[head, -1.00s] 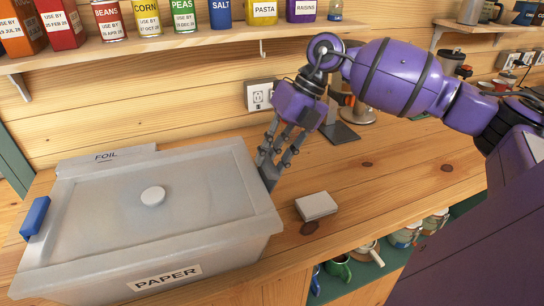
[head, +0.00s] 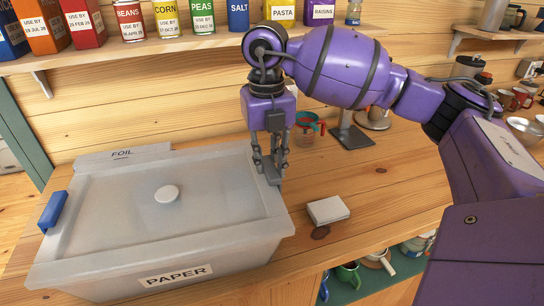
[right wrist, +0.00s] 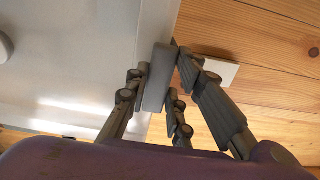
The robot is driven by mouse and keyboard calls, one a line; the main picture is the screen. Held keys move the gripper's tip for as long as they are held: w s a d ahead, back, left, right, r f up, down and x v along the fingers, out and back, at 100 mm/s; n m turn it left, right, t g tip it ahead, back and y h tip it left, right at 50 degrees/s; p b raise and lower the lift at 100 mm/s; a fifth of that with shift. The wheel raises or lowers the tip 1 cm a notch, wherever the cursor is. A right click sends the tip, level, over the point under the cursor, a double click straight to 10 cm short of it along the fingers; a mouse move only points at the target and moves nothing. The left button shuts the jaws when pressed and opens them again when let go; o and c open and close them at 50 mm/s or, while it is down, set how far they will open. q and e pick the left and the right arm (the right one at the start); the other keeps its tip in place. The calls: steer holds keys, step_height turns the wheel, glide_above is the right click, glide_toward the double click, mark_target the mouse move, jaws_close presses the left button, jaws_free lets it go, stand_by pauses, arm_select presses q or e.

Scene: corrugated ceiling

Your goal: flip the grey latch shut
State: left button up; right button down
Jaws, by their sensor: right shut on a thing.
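A translucent grey box with a lid (head: 120,215) stands on the wooden counter. A grey latch (head: 273,178) is at the lid's right edge; it also shows in the right wrist view (right wrist: 157,78). My right gripper (head: 270,168) points down over that edge and is shut on the grey latch, with fingers on both sides of it in the right wrist view (right wrist: 160,90). The fingers partly hide the latch in the head view, and its exact tilt is hard to tell. A blue latch (head: 52,210) is at the box's left edge. My left gripper is not in view.
A small white block (head: 328,210) lies on the counter right of the box. A shelf (head: 200,42) with tins and boxes runs along the wall above.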

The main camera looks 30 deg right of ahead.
mark_target(267, 164)
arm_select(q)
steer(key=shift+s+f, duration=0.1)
arm_select(e)
steer(key=c, duration=1.7)
jaws_free()
steer(key=shift+o, duration=0.9)
steer(key=shift+a, duration=0.1)
steer(key=shift+r, duration=0.15)
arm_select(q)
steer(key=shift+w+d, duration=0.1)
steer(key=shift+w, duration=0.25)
arm_select(e)
step_height(267, 164, up, 12)
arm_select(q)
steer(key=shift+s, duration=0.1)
arm_select(e)
steer(key=shift+f, duration=0.25)
